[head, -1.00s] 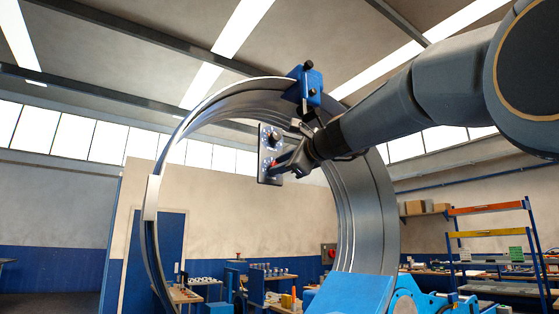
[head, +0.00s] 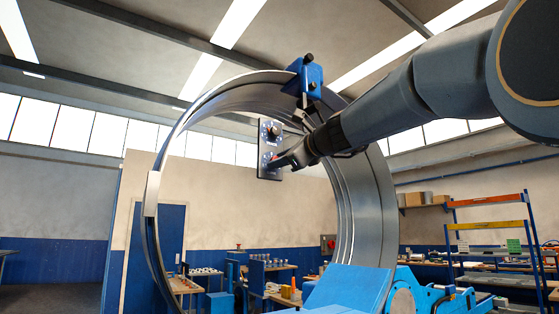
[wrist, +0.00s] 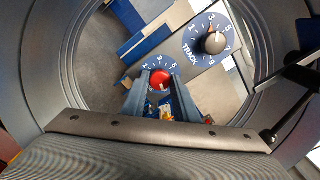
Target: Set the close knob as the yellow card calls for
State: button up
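A dark control panel (head: 265,140) hangs inside the big metal ring. It carries a black knob (wrist: 214,43) on a blue dial lettered TRACK, and a red knob (wrist: 160,78) on a second dial showing 1, 3 and 5. The rest of that dial and its lettering are hidden by my fingers. My gripper (wrist: 159,80) is at the red knob, one finger on each side. Whether the fingers touch it is unclear. A pale mark on the red knob points down in the wrist view. I cannot make out a yellow card in any view.
The metal ring (head: 366,200) surrounds the panel, with a blue clamp block (head: 305,78) on its top. A blue machine (head: 350,287) stands below. Benches with small parts (head: 185,284) and a shelf rack (head: 490,227) stand behind.

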jog(key=o, duration=0.4)
jog(key=shift+f, duration=0.15)
jog(key=shift+s, duration=0.1)
jog(key=shift+b+v, duration=1.7)
jog(key=shift+v, duration=2.2)
